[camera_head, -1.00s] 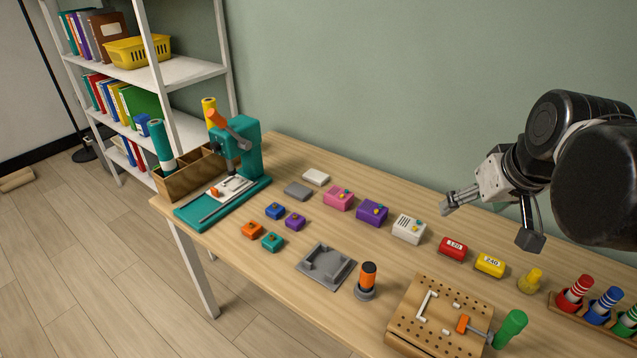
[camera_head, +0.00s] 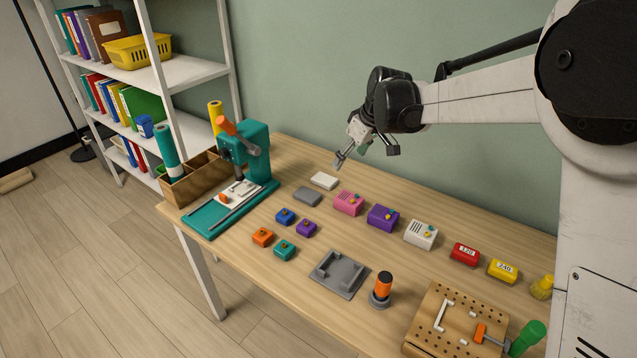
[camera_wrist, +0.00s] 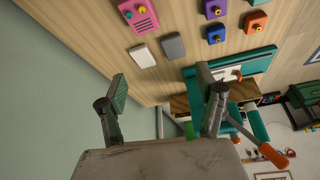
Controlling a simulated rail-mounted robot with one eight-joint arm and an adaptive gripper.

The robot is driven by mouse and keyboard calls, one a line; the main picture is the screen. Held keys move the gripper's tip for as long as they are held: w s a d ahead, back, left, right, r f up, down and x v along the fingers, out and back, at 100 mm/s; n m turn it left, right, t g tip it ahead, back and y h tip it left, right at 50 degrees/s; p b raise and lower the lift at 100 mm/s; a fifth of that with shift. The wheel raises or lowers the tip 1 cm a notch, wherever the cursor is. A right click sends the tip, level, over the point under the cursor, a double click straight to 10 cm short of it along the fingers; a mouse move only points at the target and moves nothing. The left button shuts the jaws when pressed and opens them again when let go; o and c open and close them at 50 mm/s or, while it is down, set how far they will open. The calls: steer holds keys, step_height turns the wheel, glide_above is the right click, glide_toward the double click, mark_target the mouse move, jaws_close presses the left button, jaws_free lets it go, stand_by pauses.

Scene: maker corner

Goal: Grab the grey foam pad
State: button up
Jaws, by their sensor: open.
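The grey foam pad (camera_head: 307,196) is a flat grey block lying on the table, between the teal press and the pink box. It also shows in the wrist view (camera_wrist: 173,46), beyond my fingers. A similar white pad (camera_head: 324,181) lies just behind it, apart from it, and in the wrist view (camera_wrist: 142,55) it is left of the grey one. My gripper (camera_head: 366,158) is open and empty, above the back of the table, up and to the right of both pads. In the wrist view its two fingers (camera_wrist: 160,92) are spread wide, touching neither pad.
The teal press (camera_head: 250,160) stands left of the pads. The pink box (camera_head: 348,203) and purple box (camera_head: 383,218) are to the right. Small blue (camera_head: 285,215) and purple (camera_head: 306,228) blocks lie in front. The green wall is behind the table.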

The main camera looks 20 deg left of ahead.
steer(key=n+g, duration=0.1)
steer(key=n, duration=0.1)
glide_toward(307, 194)
steer(key=x, duration=0.3)
steer(key=shift+d+f, duration=0.2)
steer(key=shift+f, duration=0.15)
steer(key=shift+a+x, duration=0.2)
steer(key=shift+x, duration=2.65)
steer(key=shift+w+r+y, duration=0.1)
steer(key=shift+y, duration=0.2)
steer(key=shift+c, duration=0.3)
steer(key=c, duration=0.8)
